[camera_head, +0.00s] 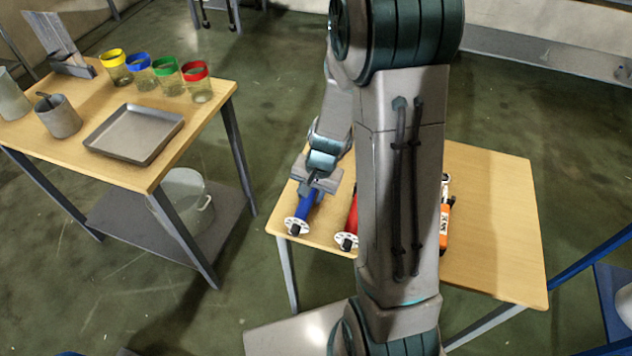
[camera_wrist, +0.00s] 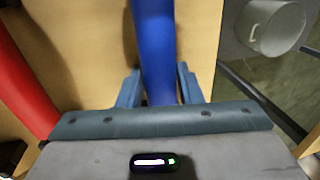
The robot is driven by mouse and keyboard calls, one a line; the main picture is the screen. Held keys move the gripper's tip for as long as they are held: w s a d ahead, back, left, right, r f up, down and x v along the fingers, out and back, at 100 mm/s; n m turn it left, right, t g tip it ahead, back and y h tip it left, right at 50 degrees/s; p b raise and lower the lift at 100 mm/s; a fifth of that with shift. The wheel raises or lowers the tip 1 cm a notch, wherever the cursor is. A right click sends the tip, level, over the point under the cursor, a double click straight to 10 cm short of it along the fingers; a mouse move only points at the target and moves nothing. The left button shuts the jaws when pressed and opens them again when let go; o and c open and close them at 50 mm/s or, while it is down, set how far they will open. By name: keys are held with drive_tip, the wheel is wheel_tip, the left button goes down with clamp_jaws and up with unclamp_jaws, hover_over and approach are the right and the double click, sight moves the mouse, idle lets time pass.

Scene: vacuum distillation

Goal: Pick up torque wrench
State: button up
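A blue-handled tool (camera_head: 309,201) with a white, holed round end (camera_head: 297,226) is near the left edge of the right-hand wooden table. I cannot tell for certain whether it is the torque wrench. My gripper (camera_head: 318,184) is at its blue handle in the head view. In the wrist view, the fingers of my gripper (camera_wrist: 158,84) stand on both sides of the blue handle (camera_wrist: 155,50), with very little space at either side. Whether they press on it does not show. I cannot tell whether the tool is off the table.
A red-handled tool (camera_head: 351,220) lies close to the right of the blue one. An orange tool (camera_head: 446,222) lies farther right, partly hidden by my arm. The table's right part (camera_head: 495,230) is clear. A left table (camera_head: 215,92) holds a tray (camera_head: 134,133) and coloured-rim beakers (camera_head: 170,77).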

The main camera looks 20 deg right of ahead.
drive_tip(key=c, duration=0.7)
drive_tip(key=shift+r, duration=0.1)
drive_tip(key=shift+w+r, duration=0.1)
drive_tip(key=shift+r, duration=0.65)
drive_tip(key=r, duration=0.3)
drive_tip(key=shift+s+d, duration=0.15)
drive_tip(key=shift+s, duration=0.2)
drive_tip(key=s+d+r, duration=0.4)
drive_tip(key=s+r, duration=0.2)
drive_tip(key=s, duration=0.4)
drive_tip(key=shift+d+r+p, duration=0.2)
drive_tip(key=shift+d+p, duration=0.1)
drive_tip(key=shift+d, duration=0.1)
